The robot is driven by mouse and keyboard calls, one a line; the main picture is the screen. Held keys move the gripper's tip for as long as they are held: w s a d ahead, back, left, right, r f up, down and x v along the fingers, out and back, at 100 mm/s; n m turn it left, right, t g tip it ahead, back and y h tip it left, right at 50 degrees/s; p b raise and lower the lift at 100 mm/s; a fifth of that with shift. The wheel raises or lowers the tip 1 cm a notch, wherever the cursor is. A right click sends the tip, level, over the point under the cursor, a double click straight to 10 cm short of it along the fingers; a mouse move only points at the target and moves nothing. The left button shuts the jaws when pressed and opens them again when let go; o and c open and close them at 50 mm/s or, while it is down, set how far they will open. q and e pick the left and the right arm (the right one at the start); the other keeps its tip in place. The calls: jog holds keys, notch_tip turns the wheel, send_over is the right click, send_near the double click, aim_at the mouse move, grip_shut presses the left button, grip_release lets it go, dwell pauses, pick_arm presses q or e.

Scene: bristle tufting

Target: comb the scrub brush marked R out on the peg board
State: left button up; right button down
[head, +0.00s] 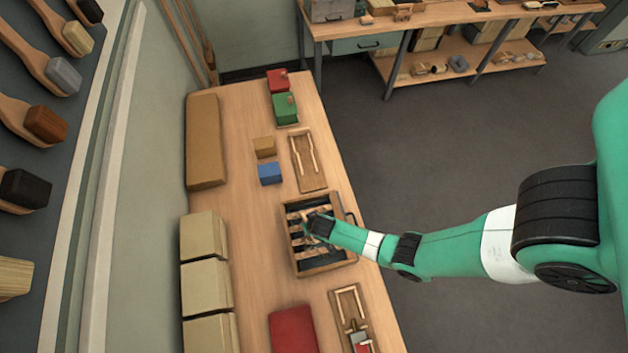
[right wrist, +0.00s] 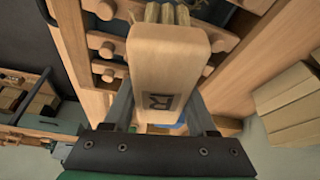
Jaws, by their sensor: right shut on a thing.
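The scrub brush marked R (right wrist: 165,65) is a pale wooden block with the letter R on its face and tan bristle tufts at its far end. My right gripper (right wrist: 161,105) is shut on it, one finger on each side. In the head view my right gripper (head: 316,224) is over the peg board (head: 326,270), a wooden frame with rows of pegs and dark gaps. In the right wrist view the bristle end is among the round pegs (right wrist: 107,48); I cannot tell whether it touches them. My left gripper is not in view.
On the bench, a blue block (head: 270,173), a tan block (head: 264,147) and a wooden tray (head: 308,160) lie beyond the board. A red pad (head: 293,330) and another tray (head: 350,305) are nearer. Cream blocks (head: 205,290) line the wall side.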

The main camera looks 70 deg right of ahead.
jog(key=shift+w+a+r+b, duration=0.1)
jog(key=shift+w+a+b, duration=0.2)
jog(key=shift+w+a, duration=0.35)
jog(key=shift+w+a+b, duration=0.25)
jog(key=shift+w+a, duration=0.1)
jog(key=shift+w, duration=0.55)
jog(key=shift+s+d+p, duration=0.5)
jog(key=shift+s+d, duration=0.05)
jog(key=shift+s, duration=0.3)
jog(key=shift+s+d+p, duration=0.25)
jog(key=shift+s+d, duration=0.25)
jog(key=shift+s, duration=0.2)
jog(key=shift+s+d+p, duration=0.25)
jog(key=shift+s+d, duration=0.2)
jog(key=shift+s, duration=0.2)
jog(key=shift+s+d+f, duration=0.2)
jog(key=shift+s+d, duration=0.2)
jog(key=shift+s, duration=0.2)
jog(key=shift+s+d+f, duration=0.15)
jog(key=shift+s+d, duration=0.2)
jog(key=shift+s, duration=0.25)
jog(key=shift+w+a+f, duration=0.1)
jog(key=shift+w+a, duration=0.15)
jog(key=shift+w, duration=0.2)
jog(key=shift+w+a+b, duration=0.5)
jog(key=shift+w+a, duration=0.35)
jog(key=shift+w, duration=0.3)
